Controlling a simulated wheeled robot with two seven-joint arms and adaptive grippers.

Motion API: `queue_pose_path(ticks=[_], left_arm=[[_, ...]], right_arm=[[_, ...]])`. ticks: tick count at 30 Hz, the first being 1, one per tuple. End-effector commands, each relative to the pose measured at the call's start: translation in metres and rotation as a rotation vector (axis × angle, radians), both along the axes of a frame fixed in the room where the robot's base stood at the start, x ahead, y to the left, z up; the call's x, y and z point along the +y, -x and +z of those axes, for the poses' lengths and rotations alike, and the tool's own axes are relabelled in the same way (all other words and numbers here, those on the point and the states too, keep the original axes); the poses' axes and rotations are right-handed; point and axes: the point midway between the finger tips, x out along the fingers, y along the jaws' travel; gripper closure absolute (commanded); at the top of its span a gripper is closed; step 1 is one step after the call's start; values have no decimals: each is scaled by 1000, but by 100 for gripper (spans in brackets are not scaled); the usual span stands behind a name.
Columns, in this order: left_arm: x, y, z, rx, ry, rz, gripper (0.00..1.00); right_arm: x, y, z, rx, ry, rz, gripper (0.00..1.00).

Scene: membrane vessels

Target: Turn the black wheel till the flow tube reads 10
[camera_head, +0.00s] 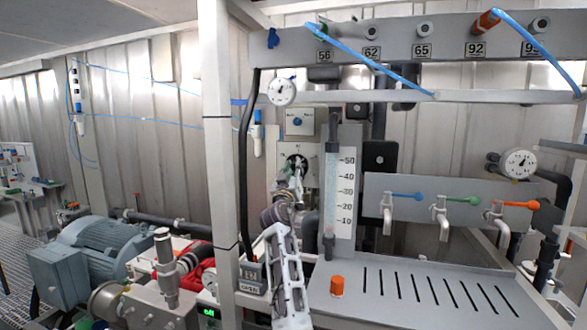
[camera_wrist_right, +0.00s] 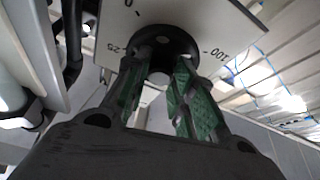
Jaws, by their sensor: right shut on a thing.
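The black wheel (camera_head: 297,161) is on a pale panel left of the flow tube, partly hidden by my right gripper (camera_head: 296,176). In the right wrist view the wheel (camera_wrist_right: 163,42) is a dark round knob on a plate marked 0, 25 and 100. My right gripper (camera_wrist_right: 160,68) has green-padded fingers shut on this wheel, one on each side. The flow tube (camera_head: 331,190) stands upright beside a white scale (camera_head: 346,195) marked 10 to 50. I cannot make out its level clearly. My left gripper is out of view.
A round gauge (camera_head: 282,91) is above the wheel's panel. A white post (camera_head: 217,150) and black hose stand to the left. Blue, green and orange taps (camera_head: 443,212) are over a slotted grey tray (camera_head: 400,310) at right. An orange cap (camera_head: 337,286) sits on the tray.

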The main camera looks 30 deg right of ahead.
Motion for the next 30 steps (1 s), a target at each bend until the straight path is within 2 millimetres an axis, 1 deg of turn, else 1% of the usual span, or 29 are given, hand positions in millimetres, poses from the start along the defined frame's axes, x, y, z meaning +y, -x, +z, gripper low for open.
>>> queue_pose_path(ticks=[1,15,20,29,30], left_arm=[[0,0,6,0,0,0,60],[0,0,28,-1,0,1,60],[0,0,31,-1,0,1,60],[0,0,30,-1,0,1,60],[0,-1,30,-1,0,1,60]], right_arm=[[0,0,1,15,11,1,99],[-1,1,2,133,111,0,99],[0,1,0,154,129,1,99],[0,1,0,155,132,2,99],[0,1,0,154,132,2,71]])
